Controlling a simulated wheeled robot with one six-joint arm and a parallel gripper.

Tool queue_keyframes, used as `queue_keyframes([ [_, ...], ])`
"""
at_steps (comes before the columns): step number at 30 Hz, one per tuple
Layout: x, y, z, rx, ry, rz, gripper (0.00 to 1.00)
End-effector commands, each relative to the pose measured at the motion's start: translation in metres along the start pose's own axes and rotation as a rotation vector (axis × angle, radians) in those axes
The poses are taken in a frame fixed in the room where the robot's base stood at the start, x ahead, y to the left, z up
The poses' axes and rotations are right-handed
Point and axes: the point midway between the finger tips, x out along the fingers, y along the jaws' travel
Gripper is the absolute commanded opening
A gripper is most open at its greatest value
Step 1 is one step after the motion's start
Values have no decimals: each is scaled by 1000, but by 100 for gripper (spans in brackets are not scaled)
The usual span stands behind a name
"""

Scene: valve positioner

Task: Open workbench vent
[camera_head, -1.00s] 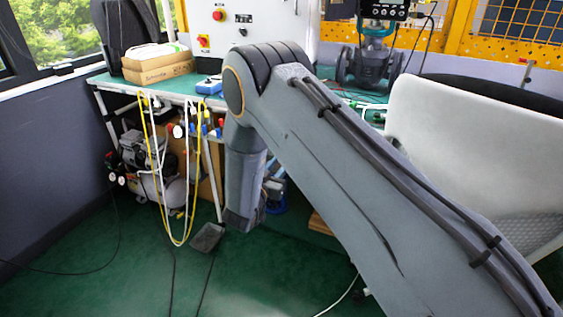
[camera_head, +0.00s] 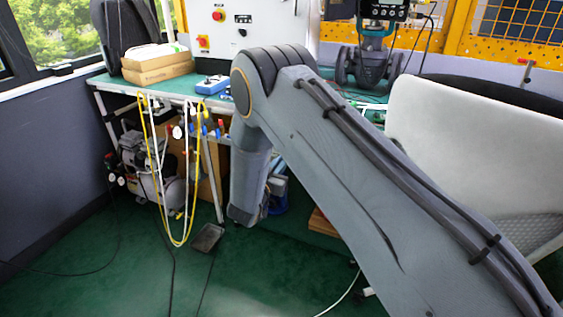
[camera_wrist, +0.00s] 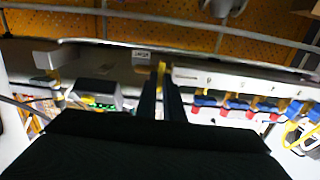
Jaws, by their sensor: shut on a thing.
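In the wrist view my gripper (camera_wrist: 161,86) points at the underside of the workbench edge. Its two dark fingers are close together, shut on a narrow yellow handle (camera_wrist: 161,69) below a small grey block. The handle's lower part is hidden between the fingers. In the head view the workbench (camera_head: 180,87) stands behind my arm. My gripper is hidden there.
To the right in the wrist view, a grey rail (camera_wrist: 235,78) carries several fittings with blue and red parts (camera_wrist: 235,106). A dark box with a greenish panel (camera_wrist: 97,94) is at left. Yellow and white hoses (camera_head: 180,238) hang from the bench front.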

Motion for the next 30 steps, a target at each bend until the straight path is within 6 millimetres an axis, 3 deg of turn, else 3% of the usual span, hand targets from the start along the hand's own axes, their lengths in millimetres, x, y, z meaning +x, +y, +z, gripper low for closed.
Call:
queue_keyframes([
  [11,0,0,0,207,-1,-3,0],
  [30,-1,3,2,811,-2,-3,0],
])
